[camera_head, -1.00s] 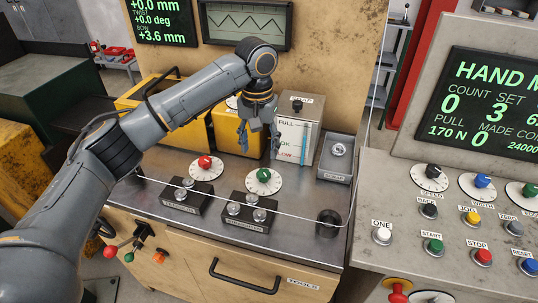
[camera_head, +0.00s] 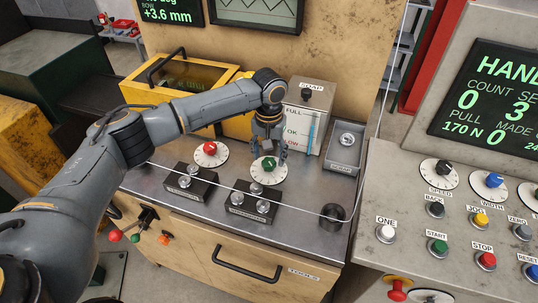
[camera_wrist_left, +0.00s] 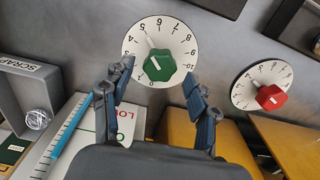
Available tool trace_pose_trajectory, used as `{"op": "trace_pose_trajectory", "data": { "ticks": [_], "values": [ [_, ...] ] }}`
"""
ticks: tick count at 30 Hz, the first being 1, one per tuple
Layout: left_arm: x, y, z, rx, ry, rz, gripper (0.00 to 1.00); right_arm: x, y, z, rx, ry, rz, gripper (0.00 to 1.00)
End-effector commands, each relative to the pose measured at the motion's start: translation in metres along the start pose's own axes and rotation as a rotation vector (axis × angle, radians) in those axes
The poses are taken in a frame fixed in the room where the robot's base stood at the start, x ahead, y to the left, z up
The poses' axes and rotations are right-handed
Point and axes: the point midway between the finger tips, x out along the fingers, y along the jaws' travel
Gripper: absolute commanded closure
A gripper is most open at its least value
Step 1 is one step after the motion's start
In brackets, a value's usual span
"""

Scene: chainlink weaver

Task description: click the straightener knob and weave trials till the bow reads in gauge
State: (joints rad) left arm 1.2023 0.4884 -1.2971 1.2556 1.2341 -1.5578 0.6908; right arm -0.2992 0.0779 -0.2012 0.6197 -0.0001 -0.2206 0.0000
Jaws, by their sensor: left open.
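A green knob (camera_head: 268,164) on a white numbered dial sits on the grey bench top, and a red knob (camera_head: 210,148) on a similar dial is left of it. My left gripper (camera_head: 268,148) is open and empty, just above and behind the green knob. In the left wrist view the open fingers (camera_wrist_left: 158,82) point at the green knob (camera_wrist_left: 160,66), one to each side and apart from it. The red knob (camera_wrist_left: 271,97) is outside the fingers. The readout (camera_head: 168,14) shows bow +3.6 mm. My right gripper is not in view.
Two black roller blocks (camera_head: 190,185) (camera_head: 252,205) stand in front of the dials, with a wire running past. The control panel (camera_head: 400,205) has a knob row and push buttons.

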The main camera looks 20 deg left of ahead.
Motion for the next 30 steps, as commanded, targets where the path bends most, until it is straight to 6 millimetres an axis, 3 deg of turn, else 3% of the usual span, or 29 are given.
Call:
{"op": "trace_pose_trajectory", "data": {
  "ticks": [4,14,22,26,30],
  "values": [
    [0.013,0.0,0.0,0.0,0.0,0.0,0.41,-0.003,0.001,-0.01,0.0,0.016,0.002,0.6],
    [0.017,0.0,0.0,0.001,0.0,0.0,0.41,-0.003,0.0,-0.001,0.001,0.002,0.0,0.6],
    [0.016,0.0,0.0,0.001,0.0,0.0,0.94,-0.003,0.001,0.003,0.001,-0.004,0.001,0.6],
    [0.016,0.0,0.0,0.006,0.0,0.0,0.96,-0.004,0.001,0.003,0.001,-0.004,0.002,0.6],
    [0.012,0.001,0.001,0.08,-0.002,0.002,0.96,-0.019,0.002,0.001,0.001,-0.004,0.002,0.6]
  ]
}}
